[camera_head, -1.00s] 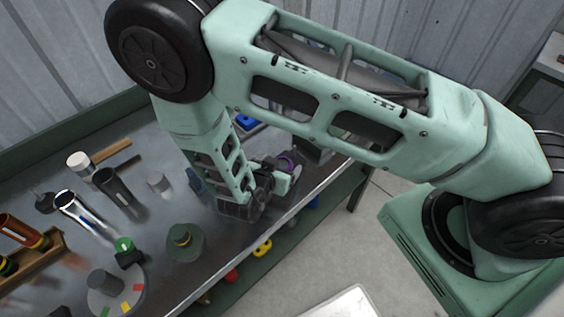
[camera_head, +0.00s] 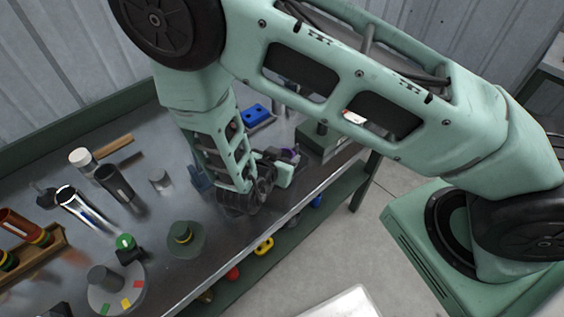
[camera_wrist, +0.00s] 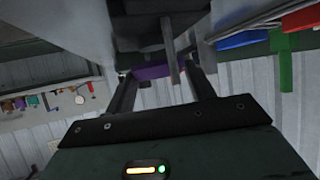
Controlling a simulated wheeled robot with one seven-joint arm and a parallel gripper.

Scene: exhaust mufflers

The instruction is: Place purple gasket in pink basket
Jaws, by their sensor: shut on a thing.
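The purple gasket (camera_head: 291,154) shows only as a small purple patch at my gripper (camera_head: 284,166), above the right part of the metal bench. In the wrist view, the purple gasket (camera_wrist: 152,72) lies between the two dark fingers of my gripper (camera_wrist: 160,79). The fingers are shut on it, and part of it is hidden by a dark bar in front. I cannot make out the pink basket in either view.
A blue part (camera_head: 256,113) lies behind my forearm, and a green box (camera_head: 325,140) stands right of my gripper. A grey-green flanged part (camera_head: 184,240), a round disc base (camera_head: 116,290) and several cylinders stand on the left. The bench's front edge is close.

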